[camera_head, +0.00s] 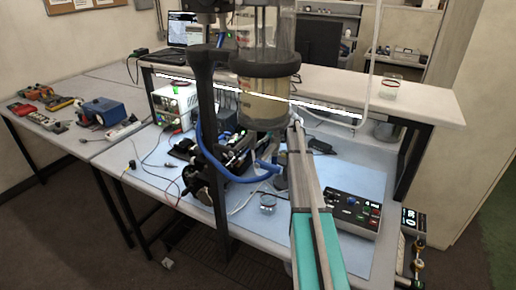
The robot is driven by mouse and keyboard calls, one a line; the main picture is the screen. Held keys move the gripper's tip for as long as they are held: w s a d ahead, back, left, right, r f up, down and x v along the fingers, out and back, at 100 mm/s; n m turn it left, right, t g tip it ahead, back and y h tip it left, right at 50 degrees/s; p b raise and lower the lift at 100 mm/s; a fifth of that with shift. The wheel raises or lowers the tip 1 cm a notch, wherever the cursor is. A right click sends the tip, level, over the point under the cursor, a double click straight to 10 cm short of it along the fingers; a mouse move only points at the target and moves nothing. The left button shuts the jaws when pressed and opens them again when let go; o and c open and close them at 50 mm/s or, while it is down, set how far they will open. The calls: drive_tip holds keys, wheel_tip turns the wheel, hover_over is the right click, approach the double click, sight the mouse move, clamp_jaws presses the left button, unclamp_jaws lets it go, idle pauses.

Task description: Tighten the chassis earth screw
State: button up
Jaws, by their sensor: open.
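I cannot pick out the chassis earth screw; any screw head here is too small or hidden. A clear upright cylinder (264,92) with dark ring bands and a pale lower section stands at the centre, beside a tall black post (212,150). Dark machinery with blue hoses (270,168) is at the post, partly hidden. A long beige bar (302,165) with a teal lower part (317,250) rises from the bottom edge, its upper end close below the cylinder in the picture. I cannot tell whether it is part of my arm. I cannot make out my gripper.
A control box (347,212) with coloured buttons sits on the blue mat (370,180). A raised shelf (435,103) runs behind. Loose wires, an instrument (174,104) and a blue tool (108,112) lie left. The mat's left front is mostly clear.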

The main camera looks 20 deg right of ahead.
sight(258, 148)
drive_tip(key=shift+b+x, duration=1.45)
drive_tip(key=shift+x, duration=0.95)
drive_tip(key=shift+d, duration=0.1)
clamp_jaws()
